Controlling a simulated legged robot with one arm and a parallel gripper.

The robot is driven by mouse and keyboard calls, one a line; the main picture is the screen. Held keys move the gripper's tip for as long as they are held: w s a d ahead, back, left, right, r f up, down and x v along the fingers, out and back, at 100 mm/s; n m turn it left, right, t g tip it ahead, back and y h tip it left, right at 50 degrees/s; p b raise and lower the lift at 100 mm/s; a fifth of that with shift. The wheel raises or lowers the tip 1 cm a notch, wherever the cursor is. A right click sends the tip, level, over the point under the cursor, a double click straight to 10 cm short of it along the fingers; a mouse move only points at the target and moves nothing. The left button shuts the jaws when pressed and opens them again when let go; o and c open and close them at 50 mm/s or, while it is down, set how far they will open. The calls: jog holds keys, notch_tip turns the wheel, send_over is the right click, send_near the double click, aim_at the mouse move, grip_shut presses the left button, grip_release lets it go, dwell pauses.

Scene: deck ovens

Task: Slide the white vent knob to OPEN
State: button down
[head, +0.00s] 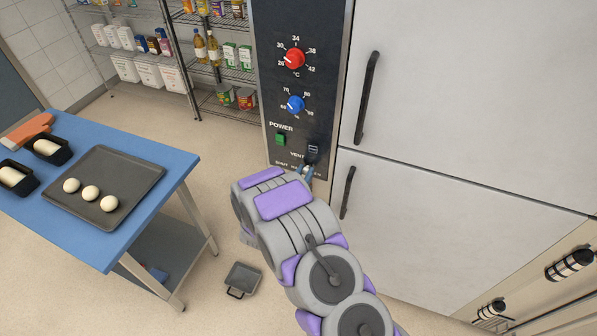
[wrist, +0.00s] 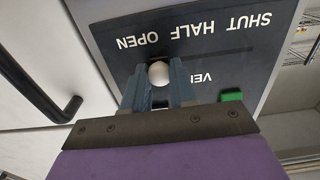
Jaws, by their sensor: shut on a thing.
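The white vent knob (wrist: 158,73) shows in the wrist view between the two blue-grey fingers of my gripper (wrist: 158,82), which is shut on it. The knob is towards the OPEN end of the vent slot (wrist: 225,54), nearer the OPEN label (wrist: 137,40) than HALF. The labels appear upside down in this view. The slot is bare on the SHUT side, and my left finger covers what lies beside the knob on the other side.
The dark panel (head: 272,90) also holds a red dial (head: 294,58), a blue dial (head: 295,104) and a green power button (head: 280,140). White doors with black handles (head: 367,98) stand to the right. A blue table (head: 120,225) with a dough tray (head: 140,172) stands left.

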aim_at(318, 168)
jog(key=shift+s+d+f, duration=0.1)
jog(key=shift+s+d, duration=0.2)
jog(key=shift+d, duration=0.45)
jog(key=shift+s+d+f, duration=0.1)
jog(key=shift+s+d, duration=0.2)
jog(key=shift+d, duration=0.4)
jog(key=c, duration=1.3)
grip_release()
jog(key=shift+a, duration=0.15)
jog(key=o, duration=0.3)
jog(key=shift+a+r, duration=0.1)
jog(key=shift+a, duration=0.1)
jog(key=shift+o, duration=0.5)
jog(key=shift+d, duration=0.1)
jog(key=shift+w, duration=0.1)
jog(key=v, duration=1.7)
jog(key=shift+p, duration=0.3)
